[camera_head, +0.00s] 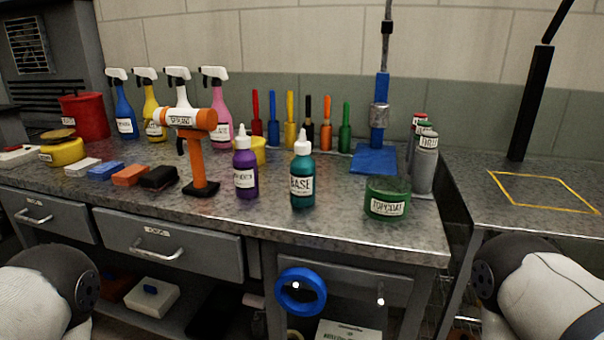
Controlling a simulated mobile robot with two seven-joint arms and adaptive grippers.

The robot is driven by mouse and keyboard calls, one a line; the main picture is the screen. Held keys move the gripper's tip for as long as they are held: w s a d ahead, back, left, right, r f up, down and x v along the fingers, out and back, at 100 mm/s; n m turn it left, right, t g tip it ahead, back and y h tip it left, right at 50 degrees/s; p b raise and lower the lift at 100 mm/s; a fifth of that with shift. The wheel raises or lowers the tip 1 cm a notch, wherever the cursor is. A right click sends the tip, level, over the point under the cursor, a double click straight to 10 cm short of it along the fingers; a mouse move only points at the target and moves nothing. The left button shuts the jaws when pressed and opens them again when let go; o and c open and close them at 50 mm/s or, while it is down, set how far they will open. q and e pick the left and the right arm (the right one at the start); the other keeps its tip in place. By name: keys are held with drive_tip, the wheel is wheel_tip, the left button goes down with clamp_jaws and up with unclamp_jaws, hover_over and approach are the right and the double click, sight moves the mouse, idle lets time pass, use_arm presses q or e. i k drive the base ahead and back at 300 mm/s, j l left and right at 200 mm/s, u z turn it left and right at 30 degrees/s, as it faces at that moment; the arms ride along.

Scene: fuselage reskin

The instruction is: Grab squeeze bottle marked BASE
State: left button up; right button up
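The squeeze bottle marked BASE (302,181) is teal with a white nozzle cap. It stands upright near the front edge of the metal workbench (330,228). A similar purple squeeze bottle (245,172) stands just to its left. A green jar labelled TOPCOAT (387,199) is to its right. Parts of my two arms show at the lower left and lower right corners, well below and apart from the bottle. Neither gripper is in view.
An orange and white tool (196,150) stands left of the purple bottle. Several spray bottles (215,105), coloured handled tools (290,120) and grey cans (426,162) stand behind. A blue ring (301,274) is below the bench's front edge. A second table (540,190) is at right.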

sight(302, 167)
drive_tip(key=i+j+z, duration=0.35)
drive_tip(key=j, duration=0.35)
drive_tip(key=i+j+z, duration=0.15)
drive_tip(key=i+j, duration=0.15)
drive_tip(key=i+j+z, duration=0.15)
drive_tip(key=j, duration=0.3)
